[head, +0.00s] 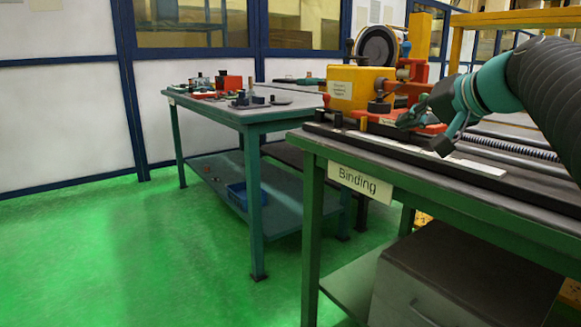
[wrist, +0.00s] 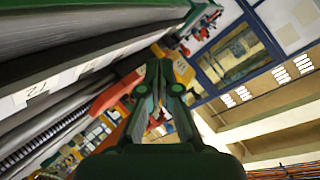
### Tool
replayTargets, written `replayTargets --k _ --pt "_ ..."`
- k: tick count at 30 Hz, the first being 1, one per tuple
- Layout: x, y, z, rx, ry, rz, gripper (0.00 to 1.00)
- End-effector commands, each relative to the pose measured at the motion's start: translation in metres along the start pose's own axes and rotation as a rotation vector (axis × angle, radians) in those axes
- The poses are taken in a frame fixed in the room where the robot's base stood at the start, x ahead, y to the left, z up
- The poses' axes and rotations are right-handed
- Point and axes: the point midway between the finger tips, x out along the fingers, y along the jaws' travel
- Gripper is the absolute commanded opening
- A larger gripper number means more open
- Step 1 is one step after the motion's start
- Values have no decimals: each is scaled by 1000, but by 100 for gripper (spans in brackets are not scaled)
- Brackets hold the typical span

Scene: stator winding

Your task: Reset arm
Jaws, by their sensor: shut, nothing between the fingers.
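My arm reaches in from the right in the head view. My gripper (head: 430,128) is over the near table, close to the red part (head: 425,127) of the yellow machine; I cannot tell whether they touch. In the wrist view my gripper (wrist: 160,70) has its two green fingers together at the tips, with nothing between them. The wrist camera looks along a tilted view of the room, with the yellow machine (wrist: 180,68) beyond the fingertips.
The near green table has a "Binding" label (head: 360,182) on its front edge. The yellow machine (head: 358,90) stands on its far end. A second table (head: 240,112) with small red and dark parts is behind. Green floor (head: 130,260) at left is clear.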

Motion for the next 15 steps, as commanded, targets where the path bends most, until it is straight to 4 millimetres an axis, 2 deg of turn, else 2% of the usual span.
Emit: replayTargets --k 1,5,9,12,15 --pt "1 -2 29 -15 -44 38 0" --pt "0 14 104 -65 -148 158 0" --pt "-8 40 184 -148 -253 280 0" --pt "-19 63 237 -224 -317 360 0" --pt "-31 88 282 -305 -369 428 0"
